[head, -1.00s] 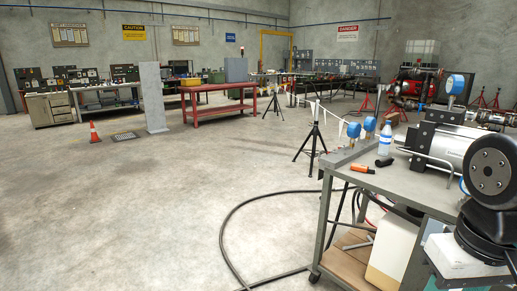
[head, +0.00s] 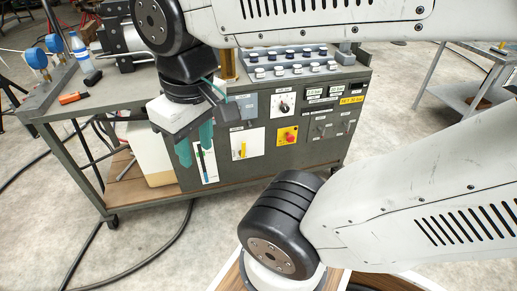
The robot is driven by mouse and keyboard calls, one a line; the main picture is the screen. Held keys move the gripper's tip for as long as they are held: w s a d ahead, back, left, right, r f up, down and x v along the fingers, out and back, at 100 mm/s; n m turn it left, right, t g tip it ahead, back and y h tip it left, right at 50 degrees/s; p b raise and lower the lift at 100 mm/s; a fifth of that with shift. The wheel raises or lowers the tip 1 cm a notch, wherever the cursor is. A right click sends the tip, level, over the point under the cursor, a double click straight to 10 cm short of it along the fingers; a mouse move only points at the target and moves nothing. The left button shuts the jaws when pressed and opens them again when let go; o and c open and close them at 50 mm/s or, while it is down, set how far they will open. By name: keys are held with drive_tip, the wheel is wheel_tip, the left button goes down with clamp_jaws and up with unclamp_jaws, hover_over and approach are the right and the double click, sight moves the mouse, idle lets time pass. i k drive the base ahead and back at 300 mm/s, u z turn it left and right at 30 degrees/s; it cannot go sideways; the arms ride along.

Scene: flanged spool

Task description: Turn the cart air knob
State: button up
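The cart (head: 135,103) has a dark green front panel (head: 262,167) with several controls. A round black knob on a white plate (head: 284,104) is in its upper middle. Smaller switch-like controls (head: 321,131) sit to the right. A yellow lever on a white plate (head: 242,150) is lower left. The labels are too small to read, so I cannot tell which control is the air knob. My gripper (head: 196,146) hangs before the panel's left part, left of these controls. Its two teal fingers are apart, with nothing seen between them, and touch no knob that I can see.
A red button on a yellow plate (head: 288,136) sits below the round knob. Rows of knobs (head: 292,69) line the top right. Black hoses (head: 165,243) cross the floor. A grey table (head: 455,78) stands right.

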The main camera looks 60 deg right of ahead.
sight(284, 108)
drive_tip(key=z, duration=2.25)
